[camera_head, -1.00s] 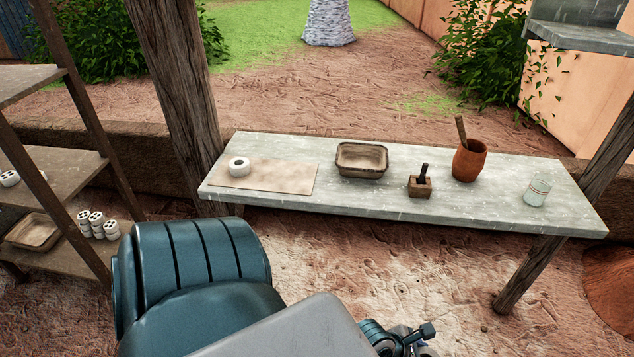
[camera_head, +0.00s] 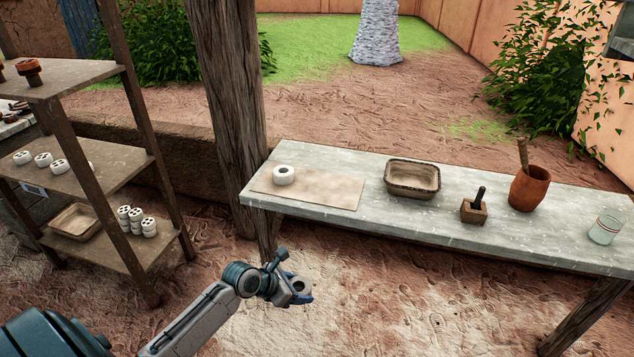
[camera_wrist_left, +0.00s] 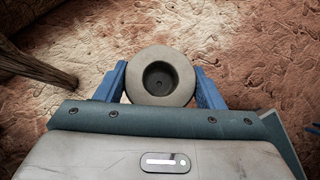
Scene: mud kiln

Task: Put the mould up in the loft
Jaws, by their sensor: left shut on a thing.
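My left gripper (camera_head: 292,291) is shut on a pale round piece (camera_head: 299,284) with a dark round hollow, held above the dirt floor in front of the bench. In the left wrist view this piece (camera_wrist_left: 148,92) sits between the two blue fingers of the gripper (camera_wrist_left: 162,88), its hollow facing the camera. I cannot tell for certain that it is the mould. A similar white piece with a hole (camera_head: 284,175) lies on a tan board (camera_head: 325,190) on the bench.
The grey bench (camera_head: 460,236) also bears a brown tray (camera_head: 412,195), a small wooden block with a dark handle (camera_head: 474,211), an orange pot (camera_head: 528,190) and a glass (camera_head: 604,230). A shelf rack (camera_head: 130,165) with several white pieces stands left. A post (camera_head: 228,90) stands between them.

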